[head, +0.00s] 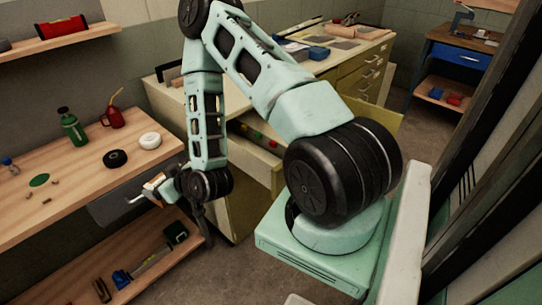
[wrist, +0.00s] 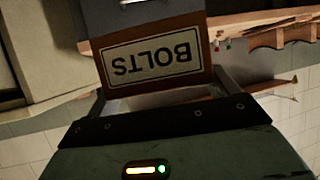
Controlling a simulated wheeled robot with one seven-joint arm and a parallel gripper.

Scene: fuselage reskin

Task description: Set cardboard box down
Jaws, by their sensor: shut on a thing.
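In the wrist view the box (wrist: 155,55) fills the top middle. It has a brown front with a white label reading BOLTS, upside down in this picture, and a grey part above it. My gripper (wrist: 163,90) is shut on this box, with a finger at each side of it. In the head view my wrist hangs low between the wooden bench and the cream cabinet. A small orange and white shape (head: 152,190) shows beside it at the bench's front edge. The box cannot be made out clearly there.
The wooden bench (head: 65,200) at left holds a green bottle (head: 72,126), a red oil can (head: 113,115), a black ring (head: 115,158) and a white ring (head: 150,141). Its lower shelf (head: 150,283) holds tools. The cream cabinet (head: 228,195) has an open drawer (head: 255,155).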

